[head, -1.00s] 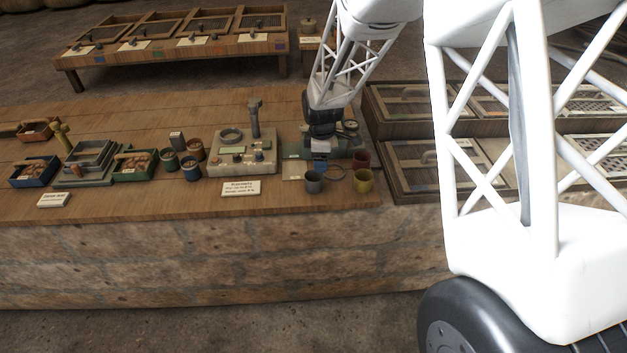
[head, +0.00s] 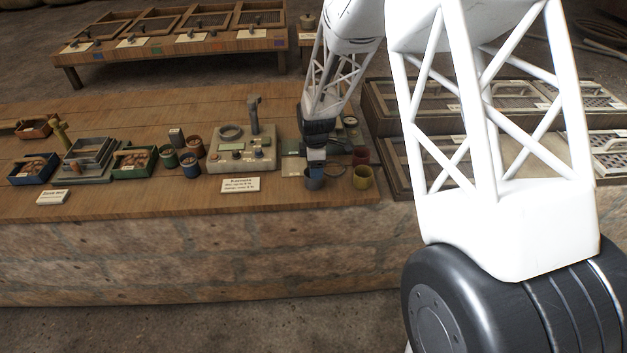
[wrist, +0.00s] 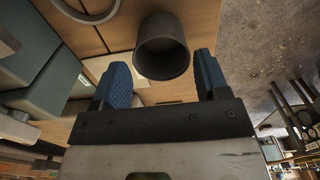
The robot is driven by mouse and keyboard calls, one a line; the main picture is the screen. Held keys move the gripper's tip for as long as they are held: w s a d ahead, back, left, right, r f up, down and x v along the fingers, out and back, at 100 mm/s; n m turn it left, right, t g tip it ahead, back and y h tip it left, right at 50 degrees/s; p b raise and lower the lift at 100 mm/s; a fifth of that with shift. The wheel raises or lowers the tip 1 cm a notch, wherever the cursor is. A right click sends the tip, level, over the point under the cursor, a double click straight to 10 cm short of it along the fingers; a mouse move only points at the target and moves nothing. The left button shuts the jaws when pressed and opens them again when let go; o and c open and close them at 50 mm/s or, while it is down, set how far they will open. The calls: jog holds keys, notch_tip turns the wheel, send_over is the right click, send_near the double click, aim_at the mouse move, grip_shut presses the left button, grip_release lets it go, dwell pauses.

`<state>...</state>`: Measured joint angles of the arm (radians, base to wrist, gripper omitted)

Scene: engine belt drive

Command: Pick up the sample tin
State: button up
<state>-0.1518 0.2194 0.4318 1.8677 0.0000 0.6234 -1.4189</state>
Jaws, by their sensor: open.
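A grey, open-topped tin (head: 313,181) stands at the front right of the bench, and I take it as the sample tin. My gripper (head: 316,167) points down just above it in the head view and partly hides its top. In the wrist view the tin (wrist: 163,50) shows as a dark hollow cylinder between the two blue fingertips of my gripper (wrist: 162,66). The fingers are open, with a gap on each side of the tin. I cannot tell how far down the fingers reach around it.
A grey-beige block with a post (head: 240,152) is to the left, with a white label card (head: 240,185) in front. Wooden trays (head: 400,165) lie right of the bench.

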jog(key=shift+f, duration=0.3)
jog(key=shift+f, duration=0.1)
jog(key=shift+f, duration=2.5)
jog(key=c, duration=0.7)
